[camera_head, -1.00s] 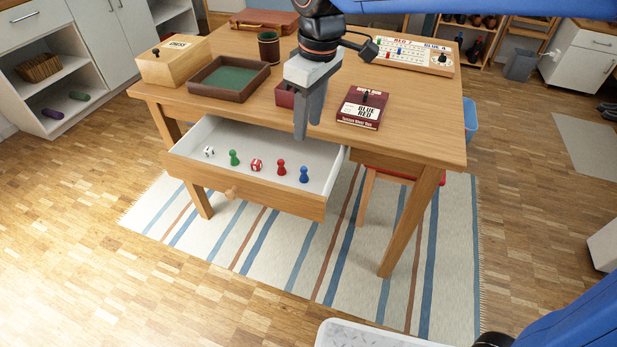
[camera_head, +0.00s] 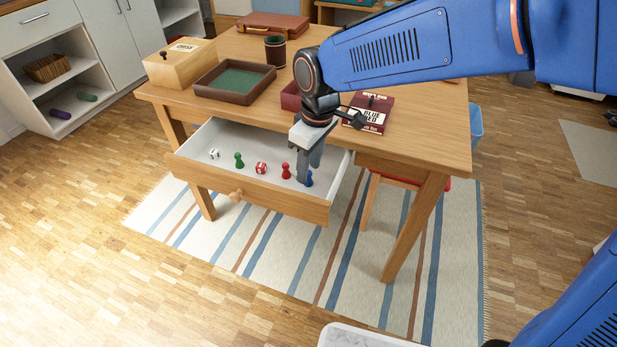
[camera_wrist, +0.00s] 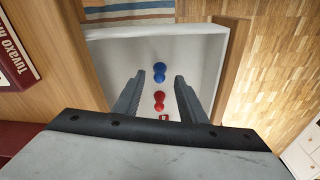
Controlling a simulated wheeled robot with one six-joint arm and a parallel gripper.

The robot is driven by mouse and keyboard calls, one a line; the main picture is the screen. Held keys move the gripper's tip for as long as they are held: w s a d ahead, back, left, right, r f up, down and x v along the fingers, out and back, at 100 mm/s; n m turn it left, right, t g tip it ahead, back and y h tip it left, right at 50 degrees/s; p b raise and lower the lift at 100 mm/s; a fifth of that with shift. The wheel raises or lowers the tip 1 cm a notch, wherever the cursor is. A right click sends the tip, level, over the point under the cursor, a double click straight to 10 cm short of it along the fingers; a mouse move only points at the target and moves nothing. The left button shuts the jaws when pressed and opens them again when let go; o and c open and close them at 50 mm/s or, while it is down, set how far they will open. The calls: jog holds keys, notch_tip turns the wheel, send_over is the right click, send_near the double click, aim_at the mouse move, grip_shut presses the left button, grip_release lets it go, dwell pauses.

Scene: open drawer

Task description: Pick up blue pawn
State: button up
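The blue pawn (camera_head: 309,179) stands in the open drawer (camera_head: 262,198), near its right end. In the head view my gripper (camera_head: 307,178) reaches down into the drawer and hides part of the pawn. In the wrist view the blue pawn (camera_wrist: 159,72) shows just beyond the fingertips, in line with the gap of my gripper (camera_wrist: 160,77). The fingers are apart with nothing held between them. The red pawn (camera_wrist: 159,100) shows in the gap, below the blue one in the picture. In the head view the red pawn (camera_head: 286,171) stands left of my gripper.
Left of the red pawn lie a red die (camera_head: 261,168), a green pawn (camera_head: 239,160) and a white die (camera_head: 214,154). The table (camera_head: 428,141) overhangs the drawer's back. On it are a green-lined tray (camera_head: 234,82), a wooden box (camera_head: 180,62) and a dark red game box (camera_head: 369,114).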

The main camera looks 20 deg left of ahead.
aim_at(309, 177)
jog(key=shift+w+a+f, duration=0.1)
jog(key=shift+a+f, duration=0.05)
jog(key=shift+f, duration=1.3)
grip_shut()
jog(key=shift+r, duration=0.1)
